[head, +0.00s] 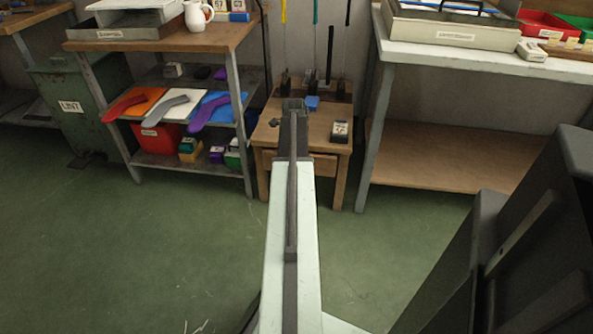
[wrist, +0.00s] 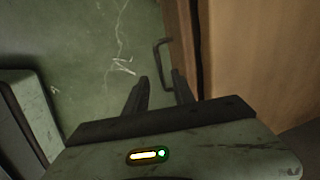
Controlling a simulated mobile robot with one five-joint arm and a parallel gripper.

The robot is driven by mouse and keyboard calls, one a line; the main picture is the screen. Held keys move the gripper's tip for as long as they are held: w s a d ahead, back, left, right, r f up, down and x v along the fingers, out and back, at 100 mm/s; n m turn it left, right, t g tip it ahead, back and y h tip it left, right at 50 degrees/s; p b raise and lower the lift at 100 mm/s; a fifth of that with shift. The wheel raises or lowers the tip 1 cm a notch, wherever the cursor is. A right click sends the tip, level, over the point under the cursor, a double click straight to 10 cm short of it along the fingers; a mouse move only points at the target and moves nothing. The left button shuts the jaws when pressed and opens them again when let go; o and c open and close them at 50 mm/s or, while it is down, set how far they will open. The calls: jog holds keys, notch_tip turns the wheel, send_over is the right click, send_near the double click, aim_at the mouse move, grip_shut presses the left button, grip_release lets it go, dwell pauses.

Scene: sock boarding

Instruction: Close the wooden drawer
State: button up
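The wooden drawer (head: 325,165) is in the front of a small wooden table (head: 266,137), partly hidden behind my arm in the head view. In the wrist view the drawer front (wrist: 184,35) stands upright at the upper right, with a dark gap between it and the wooden body beside it. Its dark bar handle (wrist: 157,55) sticks out to the left. My gripper (wrist: 160,86) is open and empty, its two fingers apart. The fingertips are close to the handle, with the right finger near the drawer front. In the head view the arm hides the fingertips.
A blue block (head: 312,103) and a small labelled box (head: 340,131) are on the small table. A shelf unit (head: 240,130) with coloured sock shapes stands to the left. A white-topped workbench (head: 375,120) stands to the right. The green floor (head: 150,240) in front is clear.

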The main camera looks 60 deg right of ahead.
jog(key=f+b, duration=0.2)
jog(key=f, duration=0.1)
jog(key=d+f+b, duration=0.1)
jog(key=f, duration=0.1)
jog(key=shift+w+f+b, duration=0.1)
jog(key=shift+w+b, duration=0.05)
jog(key=shift+b, duration=0.25)
jog(key=shift+c, duration=0.3)
grip_shut()
dwell(0.6)
